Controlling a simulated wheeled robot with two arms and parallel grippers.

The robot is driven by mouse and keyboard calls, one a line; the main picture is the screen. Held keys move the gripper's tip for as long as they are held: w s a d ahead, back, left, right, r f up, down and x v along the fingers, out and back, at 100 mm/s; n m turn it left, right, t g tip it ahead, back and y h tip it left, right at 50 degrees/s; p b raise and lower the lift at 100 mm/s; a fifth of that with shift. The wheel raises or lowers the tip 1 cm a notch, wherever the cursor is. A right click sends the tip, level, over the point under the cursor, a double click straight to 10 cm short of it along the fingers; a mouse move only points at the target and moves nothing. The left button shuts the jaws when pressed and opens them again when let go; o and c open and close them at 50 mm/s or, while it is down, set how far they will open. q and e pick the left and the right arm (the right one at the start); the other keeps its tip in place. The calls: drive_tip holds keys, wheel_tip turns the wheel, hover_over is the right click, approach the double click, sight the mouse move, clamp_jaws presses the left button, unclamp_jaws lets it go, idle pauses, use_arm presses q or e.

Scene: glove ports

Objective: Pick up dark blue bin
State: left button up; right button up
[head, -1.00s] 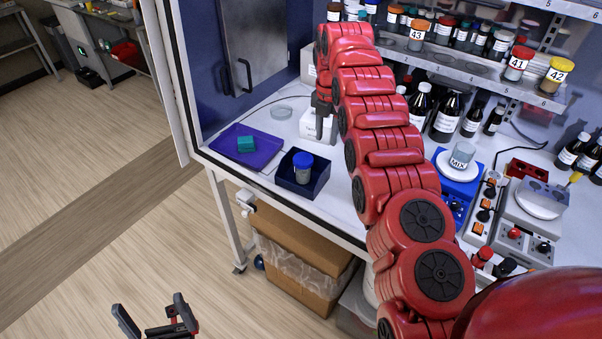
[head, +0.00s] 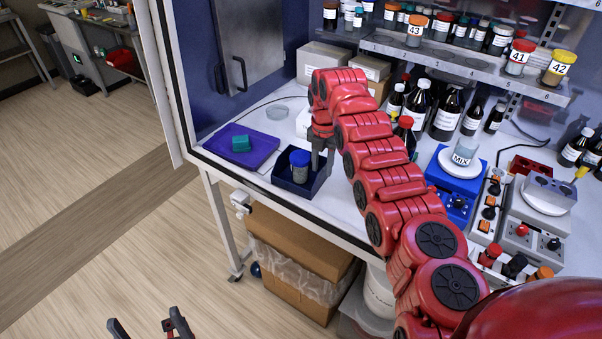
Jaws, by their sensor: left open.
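The dark blue bin (head: 293,188) is a small open box near the front edge of the bench. A jar with a blue lid (head: 300,165) stands upright inside it. My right gripper (head: 321,172) points down at the bin's right side, its fingers overlapping the right wall in the picture. Whether they touch or straddle that wall, and how wide they are, I cannot tell. My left gripper (head: 148,329) is open and empty at the bottom left, over the floor and away from the bench, partly cut off by the frame.
A purple tray (head: 258,151) with a teal block (head: 240,144) lies left of the bin. Dark bottles (head: 446,117) and a blue MIX device (head: 452,184) stand to the right, below a loaded shelf (head: 465,74). A cardboard box (head: 295,270) is under the bench.

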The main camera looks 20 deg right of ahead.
sight(320, 186)
drive_tip(key=shift+f+p, duration=0.5)
drive_tip(key=shift+p, duration=0.05)
wheel_tip(320, 186, down, 4)
drive_tip(key=shift+s+a+r+p, duration=0.15)
drive_tip(key=shift+r+p, duration=0.1)
drive_tip(key=shift+p, duration=0.7)
drive_tip(key=shift+f, duration=0.25)
clamp_jaws()
